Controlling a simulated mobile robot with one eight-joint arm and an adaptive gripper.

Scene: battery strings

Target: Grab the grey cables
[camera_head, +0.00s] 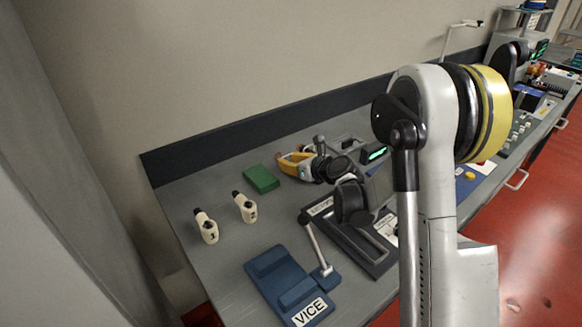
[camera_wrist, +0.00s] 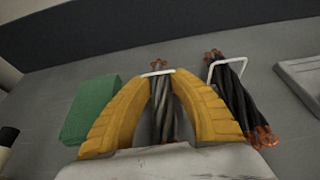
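The grey cables (camera_wrist: 164,115) are a bundle with copper ends and a white tie at the far end, on the grey bench in the wrist view. My gripper (camera_wrist: 161,76) has yellow fingers, one on each side of this bundle. The fingertips are close to its sides near the tie; I cannot tell whether they press on it. The near end of the bundle is hidden by the gripper body. In the head view, my gripper (camera_head: 292,162) is low over the bench beside the green block, and the cables cannot be made out there.
A black cable bundle (camera_wrist: 236,101) with copper ends and a white tie lies just right of my gripper. A green block (camera_wrist: 92,109) lies to the left. In the head view are two cream tools (camera_head: 206,227), a blue vice (camera_head: 284,285) and the bench's back wall (camera_head: 235,134).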

